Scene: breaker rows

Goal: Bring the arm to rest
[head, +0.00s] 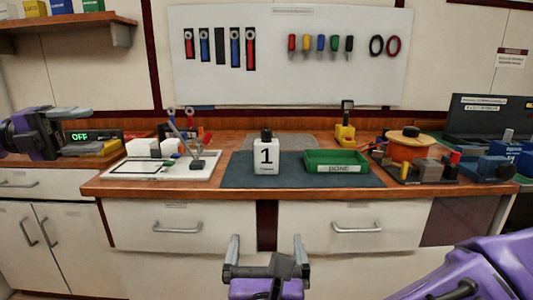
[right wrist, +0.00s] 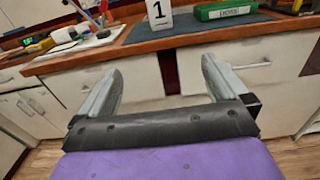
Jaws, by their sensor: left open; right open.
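My right gripper (head: 267,246) is open and empty, in front of the drawers and below the worktop's front edge in the head view. In the right wrist view its two fingers (right wrist: 160,88) stand wide apart with nothing between them. My left gripper (head: 12,130) is at the far left edge of the head view, beside a box with a green OFF display (head: 95,136). Its fingertips are hard to make out there, and I see nothing held in it. My purple right arm (head: 480,265) comes in from the lower right.
A white board (head: 205,170) with tools lies left, and an orange reel (head: 405,148) stands right. Space before the drawers (head: 345,222) is clear.

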